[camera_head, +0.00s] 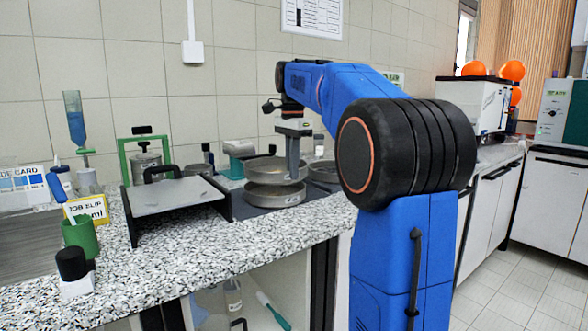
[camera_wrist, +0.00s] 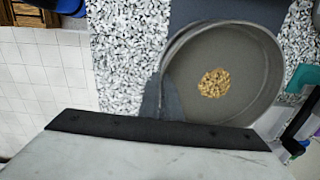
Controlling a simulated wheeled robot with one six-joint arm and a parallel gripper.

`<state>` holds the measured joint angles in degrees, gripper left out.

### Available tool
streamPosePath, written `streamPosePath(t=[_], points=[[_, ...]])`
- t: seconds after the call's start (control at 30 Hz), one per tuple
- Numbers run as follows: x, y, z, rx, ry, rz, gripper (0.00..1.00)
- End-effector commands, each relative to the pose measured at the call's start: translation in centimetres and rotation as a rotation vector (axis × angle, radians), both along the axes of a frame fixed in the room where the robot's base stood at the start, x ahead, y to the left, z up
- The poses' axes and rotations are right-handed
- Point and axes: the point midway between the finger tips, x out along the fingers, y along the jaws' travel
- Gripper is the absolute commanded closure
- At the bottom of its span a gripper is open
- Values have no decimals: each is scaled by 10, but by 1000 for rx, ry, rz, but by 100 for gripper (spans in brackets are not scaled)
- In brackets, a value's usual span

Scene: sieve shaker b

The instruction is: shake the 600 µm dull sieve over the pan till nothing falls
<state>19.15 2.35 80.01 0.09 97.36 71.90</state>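A round grey metal sieve (camera_head: 262,172) is held level just above a shallow round metal pan (camera_head: 272,197) on a dark mat. My gripper (camera_head: 292,172) comes down from above and is shut on the sieve's near wall. In the wrist view the sieve (camera_wrist: 240,50) is seen from above, with a small heap of tan grains (camera_wrist: 214,83) near its middle. A grey finger of my gripper (camera_wrist: 160,103) is at its left wall. The sieve hides most of the pan's inside. No size marking on the sieve can be read.
Left of the pan stands a black-framed stand with a grey plate (camera_head: 175,194). Another round metal dish (camera_head: 323,171) is close on the right. A teal balance-like device (camera_head: 238,157) stands behind. A green cup (camera_head: 80,238) is at the front left of the speckled counter (camera_head: 200,262).

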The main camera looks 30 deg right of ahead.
Motion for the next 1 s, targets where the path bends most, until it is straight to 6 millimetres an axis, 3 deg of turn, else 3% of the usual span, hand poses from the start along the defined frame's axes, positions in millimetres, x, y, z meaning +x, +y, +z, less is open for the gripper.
streamPosePath(t=[0.17, 0.4, 0.77, 1.0], points=[[5, 16, 0, 0, -1, 2, 100], [5, 16, 0, 0, -1, 0, 100], [-2, -6, 0, 0, -1, -1, 100], [-2, -7, 0, 0, -1, 0, 100]])
